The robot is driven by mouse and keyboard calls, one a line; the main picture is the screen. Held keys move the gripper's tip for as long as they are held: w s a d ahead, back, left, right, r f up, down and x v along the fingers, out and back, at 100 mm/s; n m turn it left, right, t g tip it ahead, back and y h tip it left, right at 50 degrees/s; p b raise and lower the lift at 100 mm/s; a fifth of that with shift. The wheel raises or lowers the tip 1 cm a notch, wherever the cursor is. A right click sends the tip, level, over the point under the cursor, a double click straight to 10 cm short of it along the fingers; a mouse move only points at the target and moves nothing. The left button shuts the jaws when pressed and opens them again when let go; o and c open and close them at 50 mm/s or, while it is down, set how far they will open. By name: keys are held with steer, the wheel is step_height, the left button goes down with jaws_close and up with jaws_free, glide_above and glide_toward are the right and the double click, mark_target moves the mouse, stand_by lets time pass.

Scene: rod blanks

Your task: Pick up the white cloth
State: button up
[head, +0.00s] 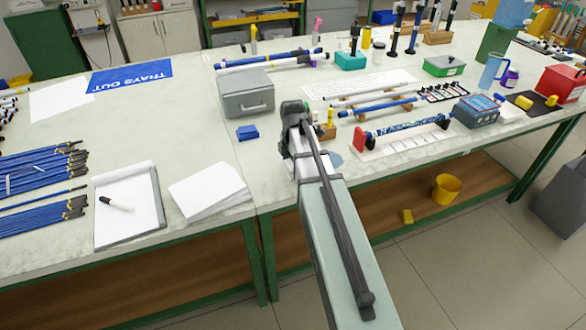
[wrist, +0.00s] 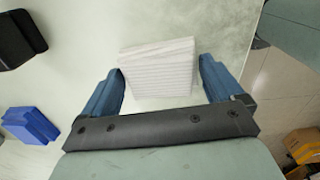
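The white cloth (wrist: 160,65) shows in the wrist view as a flat, pale, ribbed piece lying on the light bench top. My gripper (wrist: 161,72) is open, with its two blue fingers apart on the left and right of the cloth's near part. The cloth extends beyond the fingertips, and nothing is held. I cannot tell whether the fingers touch it or how high they are above the bench. In the head view my arm hides the cloth and most of the gripper.
A blue block (head: 247,132) and a grey case (head: 246,104) stand left of my arm. A rack with a red-ended rod (head: 400,131) is to the right. White papers (head: 208,190) and a clipboard (head: 128,205) lie at left. The bench's front edge is close by.

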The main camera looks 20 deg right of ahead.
steer(key=c, duration=0.6)
steer(key=shift+r, duration=0.1)
steer(key=shift+r, duration=4.95)
steer(key=o, duration=0.5)
steer(key=shift+d, duration=0.1)
steer(key=c, duration=0.4)
